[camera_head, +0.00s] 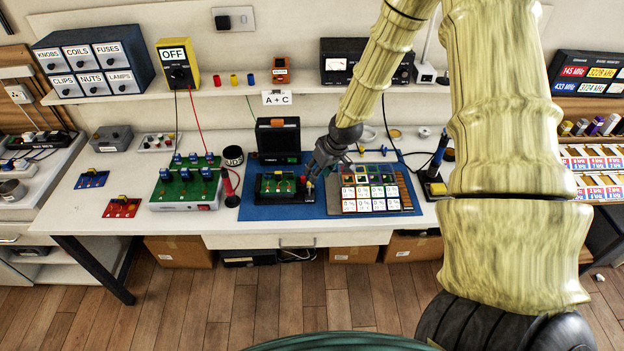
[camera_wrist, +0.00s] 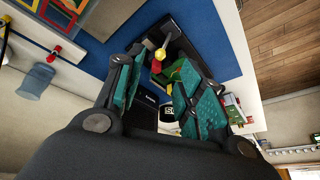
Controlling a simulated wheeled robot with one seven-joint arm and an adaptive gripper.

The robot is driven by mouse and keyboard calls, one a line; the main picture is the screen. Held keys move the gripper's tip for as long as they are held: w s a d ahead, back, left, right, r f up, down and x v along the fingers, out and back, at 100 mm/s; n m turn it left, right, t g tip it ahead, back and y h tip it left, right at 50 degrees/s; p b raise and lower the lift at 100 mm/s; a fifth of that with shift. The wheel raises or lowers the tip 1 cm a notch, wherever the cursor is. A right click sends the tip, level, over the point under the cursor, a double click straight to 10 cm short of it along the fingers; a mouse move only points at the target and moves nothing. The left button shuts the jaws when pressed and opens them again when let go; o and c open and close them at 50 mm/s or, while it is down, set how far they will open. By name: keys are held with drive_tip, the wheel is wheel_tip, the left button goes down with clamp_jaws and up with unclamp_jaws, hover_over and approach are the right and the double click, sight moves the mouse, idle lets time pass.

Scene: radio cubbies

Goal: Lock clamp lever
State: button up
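A dark clamp fixture (camera_head: 288,198) holding a green circuit board (camera_head: 272,184) stands on the blue mat (camera_head: 246,212). A small upright piece with red and pale parts, likely the clamp lever (camera_head: 304,181), is at the fixture's right end. In the wrist view, a lever with a yellow knob (camera_wrist: 160,54) and red parts shows just ahead of the fingertips. My gripper (camera_head: 314,174) is just above and right of the fixture's right end. In the wrist view, my gripper (camera_wrist: 158,70) has its teal-padded fingers apart, with the lever between or just beyond them. Contact cannot be told.
A black radio case (camera_head: 278,138) stands behind the fixture. A tray of labelled compartments (camera_head: 372,192) lies to the right. A shelf (camera_head: 230,88) runs above the bench.

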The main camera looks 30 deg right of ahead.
drive_tip(key=shift+p+x, duration=0.95)
drive_tip(key=shift+x, duration=2.5)
clamp_jaws()
